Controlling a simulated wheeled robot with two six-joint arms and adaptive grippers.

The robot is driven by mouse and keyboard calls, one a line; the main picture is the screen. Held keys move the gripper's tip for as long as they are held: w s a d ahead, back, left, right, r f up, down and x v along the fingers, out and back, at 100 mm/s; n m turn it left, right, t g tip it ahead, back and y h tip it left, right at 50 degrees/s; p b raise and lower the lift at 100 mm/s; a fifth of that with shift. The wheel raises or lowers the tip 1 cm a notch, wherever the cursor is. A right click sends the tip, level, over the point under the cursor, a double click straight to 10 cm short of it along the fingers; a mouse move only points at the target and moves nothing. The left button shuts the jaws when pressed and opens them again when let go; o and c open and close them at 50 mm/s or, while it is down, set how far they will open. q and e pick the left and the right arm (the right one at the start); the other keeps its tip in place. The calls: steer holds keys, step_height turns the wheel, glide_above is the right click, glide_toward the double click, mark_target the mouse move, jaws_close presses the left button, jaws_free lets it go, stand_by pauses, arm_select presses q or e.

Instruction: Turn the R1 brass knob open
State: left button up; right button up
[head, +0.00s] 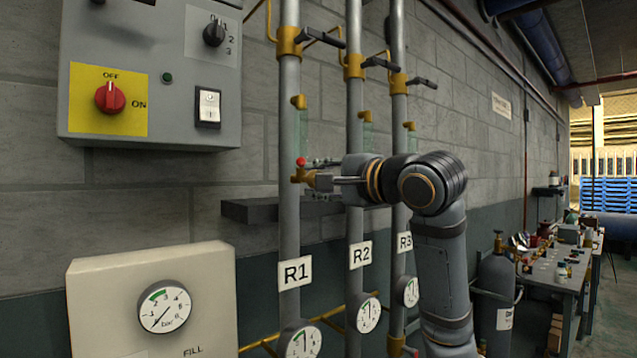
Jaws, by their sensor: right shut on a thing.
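The R1 pipe (289,215) is a vertical grey pipe with a white R1 label (295,272). At mid-height it carries a brass fitting with a small red top (301,161). My right gripper (312,179) reaches in from the right and is shut on the R1 brass knob (300,174) at that fitting. The fingers partly hide the knob, so its turn angle cannot be read. A sight tube (300,132) with a brass cap stands above it. My left gripper is not in view.
The R2 pipe (355,220) and R3 pipe (398,110) stand close behind my right gripper. A grey control box (160,45) with a red switch (110,97) hangs left. A gauge box (215,285) is below. A dark shelf (250,210) lies behind the pipes.

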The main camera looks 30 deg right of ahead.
steer(key=shift+r, duration=0.1)
steer(key=o, duration=1.1)
steer(key=shift+s+d, duration=0.1)
steer(key=shift+s, duration=0.15)
steer(key=s, duration=0.7)
steer(key=shift+d, duration=0.2)
